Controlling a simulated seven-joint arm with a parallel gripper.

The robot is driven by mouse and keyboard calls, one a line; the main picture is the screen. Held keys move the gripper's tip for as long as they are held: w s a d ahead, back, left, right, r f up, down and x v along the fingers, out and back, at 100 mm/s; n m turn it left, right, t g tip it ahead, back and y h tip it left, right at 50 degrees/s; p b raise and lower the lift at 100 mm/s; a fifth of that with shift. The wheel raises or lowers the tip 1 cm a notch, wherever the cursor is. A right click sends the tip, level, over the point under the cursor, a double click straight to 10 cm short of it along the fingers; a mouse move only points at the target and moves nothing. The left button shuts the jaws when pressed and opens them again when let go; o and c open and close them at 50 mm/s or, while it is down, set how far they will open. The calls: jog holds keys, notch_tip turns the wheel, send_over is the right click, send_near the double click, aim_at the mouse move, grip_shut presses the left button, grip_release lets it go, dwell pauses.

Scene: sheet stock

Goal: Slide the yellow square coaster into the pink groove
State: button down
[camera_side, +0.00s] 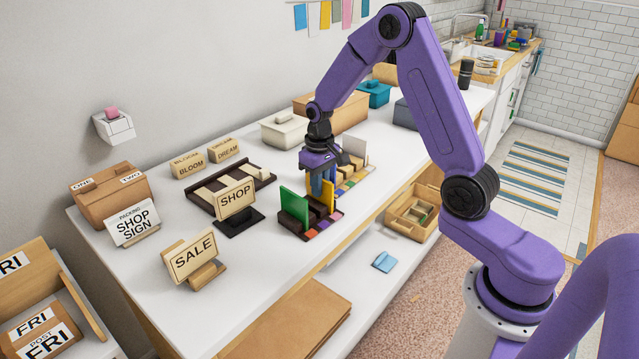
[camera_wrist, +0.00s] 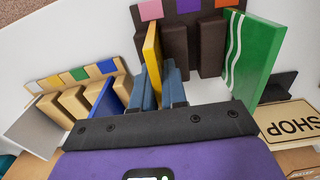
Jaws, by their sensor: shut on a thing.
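The yellow square coaster (camera_side: 328,195) stands upright on edge at the right end of the dark rack (camera_side: 289,228). In the wrist view the coaster (camera_wrist: 153,48) rises between my two blue-grey fingers. My gripper (camera_wrist: 162,88) is shut on it. The pink label (camera_wrist: 150,9) marks the groove at that end of the rack, and the yellow coaster lines up with it, beside a dark block (camera_wrist: 174,48). I cannot tell how deep the coaster sits. My gripper (camera_side: 318,183) hangs over the rack in the side view.
A green plate (camera_side: 293,206) stands in the same rack, by the orange label (camera_wrist: 234,30). A light wooden rack (camera_wrist: 50,105) with a blue plate (camera_wrist: 106,100) and a pale plate (camera_wrist: 34,128) is close by. The SHOP sign (camera_side: 236,199) stands to the left.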

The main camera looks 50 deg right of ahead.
jog(key=c, duration=1.1)
grip_release()
jog(key=shift+r, duration=4)
jog(key=shift+a, duration=0.1)
